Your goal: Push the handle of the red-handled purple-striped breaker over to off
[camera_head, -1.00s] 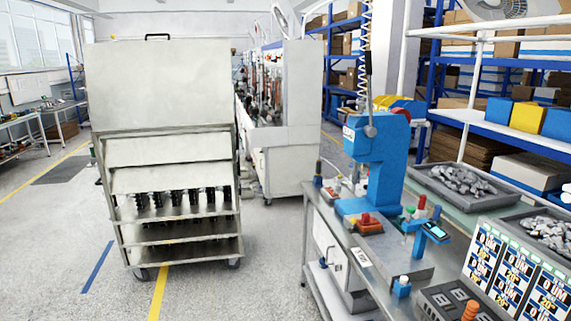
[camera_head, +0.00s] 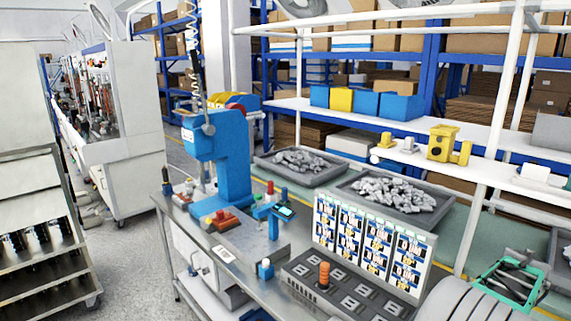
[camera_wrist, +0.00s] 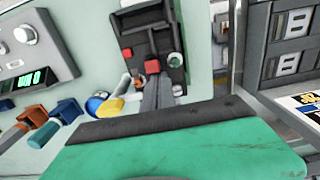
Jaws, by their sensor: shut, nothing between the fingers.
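My gripper (camera_wrist: 156,88) shows in the wrist view as dark narrow fingers beyond a wide green body. The fingers are shut and empty. They point at a dark fixture (camera_wrist: 133,18) that holds a small red block (camera_wrist: 152,67), which may be a breaker handle. I cannot tell how far the fingertips are from it. No purple stripe can be made out. In the head view my green-framed gripper is at the lower right, its fingertips unclear. The workbench's dark socketed box (camera_head: 300,283), with an orange knob (camera_head: 324,274), stands before a panel of printed cards (camera_head: 365,240).
A blue press (camera_head: 232,165) stands at the bench's left. Grey trays of metal parts (camera_head: 435,208) lie behind the card panel. A white-posted shelf rises behind. In the wrist view, a meter with a lit display (camera_wrist: 32,60) and coloured connectors (camera_wrist: 68,110) are at left, grey slotted modules (camera_wrist: 290,45) at right.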

